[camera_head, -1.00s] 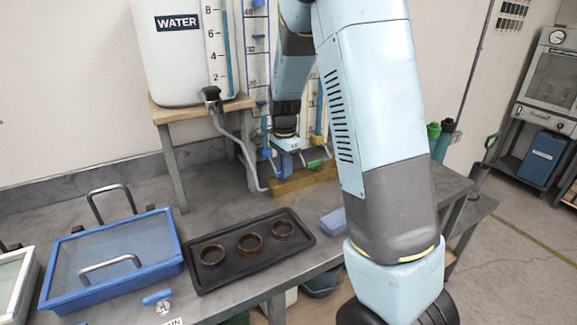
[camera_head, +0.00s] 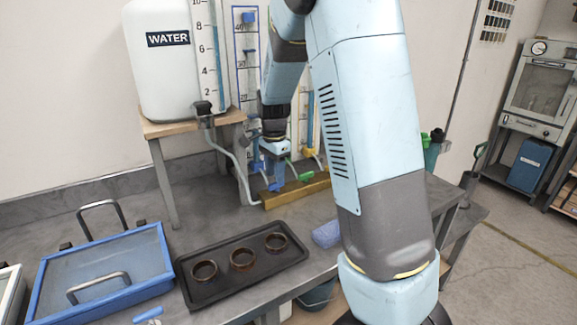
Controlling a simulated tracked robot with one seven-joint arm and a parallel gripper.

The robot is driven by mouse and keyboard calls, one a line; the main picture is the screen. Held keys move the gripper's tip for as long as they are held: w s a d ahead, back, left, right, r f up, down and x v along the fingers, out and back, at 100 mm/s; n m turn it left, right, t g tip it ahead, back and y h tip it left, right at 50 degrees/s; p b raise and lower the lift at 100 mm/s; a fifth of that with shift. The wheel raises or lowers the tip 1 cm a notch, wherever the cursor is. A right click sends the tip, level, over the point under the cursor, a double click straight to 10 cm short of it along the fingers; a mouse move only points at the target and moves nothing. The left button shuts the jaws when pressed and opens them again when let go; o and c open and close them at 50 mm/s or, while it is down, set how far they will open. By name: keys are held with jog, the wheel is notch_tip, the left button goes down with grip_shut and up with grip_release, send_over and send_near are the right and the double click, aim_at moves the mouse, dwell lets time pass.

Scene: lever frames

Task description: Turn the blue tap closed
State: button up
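The blue tap (camera_head: 275,185) is low on the left of the row of tall measuring columns, above a wooden block (camera_head: 297,191). Its blue lever end shows just below my gripper. My gripper (camera_head: 276,158) points down in front of the columns, close to the blue tap. Its fingers are small and partly lost against the blue parts, so I cannot tell whether they touch the lever or are open or shut. A green tap lever (camera_head: 302,176) is just to the right.
A white WATER tank (camera_head: 165,75) stands on a wooden stand at left, with a grey hose (camera_head: 236,165). A black tray (camera_head: 255,280) with three brown rings, a blue-framed tray (camera_head: 105,270) and a blue roll (camera_head: 327,234) lie on the bench. Another blue lever (camera_head: 148,315) is at the front.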

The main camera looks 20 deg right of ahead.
jog(key=s+r, duration=1)
jog(key=s, duration=0.4)
jog(key=shift+d, duration=0.15)
jog(key=shift+o, duration=0.2)
jog(key=shift+r, duration=0.1)
jog(key=o, duration=0.3)
jog(key=shift+w+n, duration=0.25)
jog(key=shift+n, duration=0.05)
jog(key=o, duration=0.6)
jog(key=w+n, duration=0.1)
jog(key=n, duration=0.1)
jog(key=w+n, duration=0.3)
jog(key=n, duration=0.1)
jog(key=shift+w+r, duration=0.3)
jog(key=shift+w, duration=0.05)
jog(key=shift+c, duration=0.2)
jog(key=n, duration=1)
send_over(276, 186)
jog(key=w+n, duration=0.1)
notch_tip(276, 186, down, 14)
jog(key=shift+d+r, duration=0.15)
jog(key=shift+r, duration=0.05)
jog(key=shift+c, duration=0.3)
